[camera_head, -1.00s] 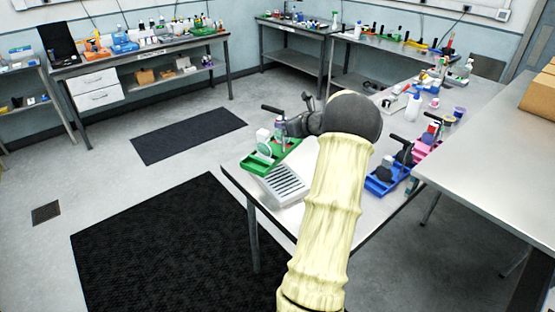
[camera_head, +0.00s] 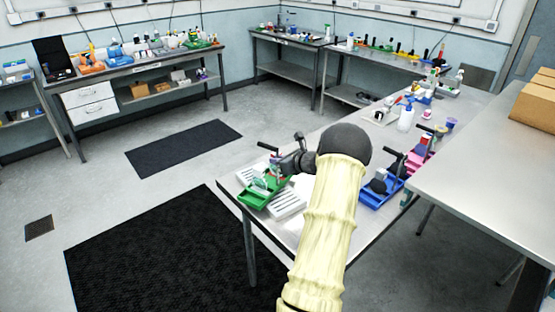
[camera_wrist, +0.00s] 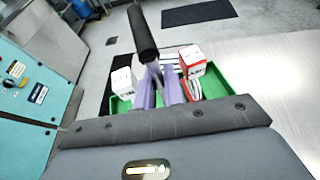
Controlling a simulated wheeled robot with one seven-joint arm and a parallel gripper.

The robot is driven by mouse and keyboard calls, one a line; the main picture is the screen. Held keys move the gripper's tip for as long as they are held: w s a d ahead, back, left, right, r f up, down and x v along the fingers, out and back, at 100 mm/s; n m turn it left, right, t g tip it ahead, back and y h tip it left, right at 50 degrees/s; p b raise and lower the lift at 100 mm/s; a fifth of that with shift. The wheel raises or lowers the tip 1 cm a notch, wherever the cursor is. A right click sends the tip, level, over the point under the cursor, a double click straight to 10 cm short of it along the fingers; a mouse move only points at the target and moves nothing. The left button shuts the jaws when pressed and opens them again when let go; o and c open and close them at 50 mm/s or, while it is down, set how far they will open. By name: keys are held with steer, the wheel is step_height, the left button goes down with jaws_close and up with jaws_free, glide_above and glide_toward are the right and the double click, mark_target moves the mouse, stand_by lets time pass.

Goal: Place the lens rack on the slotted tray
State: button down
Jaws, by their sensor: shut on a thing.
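The lens rack is a green carrier (camera_head: 256,199) with small items in it and an upright handle. In the head view it lies across the middle of the white slotted tray (camera_head: 289,206), whose slots show on both sides of it. I cannot tell whether it touches the tray. My gripper (camera_head: 290,163) is at the rack's handle, shut on it. In the wrist view the purple fingers (camera_wrist: 160,88) close at the black handle (camera_wrist: 143,35), with the green rack (camera_wrist: 213,86) below. My forearm hides part of the table.
A blue carrier (camera_head: 378,194) and a pink one (camera_head: 416,160) stand to the right on the same table. A white bottle (camera_head: 406,118) stands further back. A steel table (camera_head: 475,160) with cardboard boxes (camera_head: 535,103) is at right. Open floor lies left.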

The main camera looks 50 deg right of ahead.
steer(key=c, duration=1.5)
jaws_free()
steer(key=shift+r, duration=0.1)
steer(key=b+v, duration=0.2)
steer(key=v, duration=1)
steer(key=shift+b, duration=0.4)
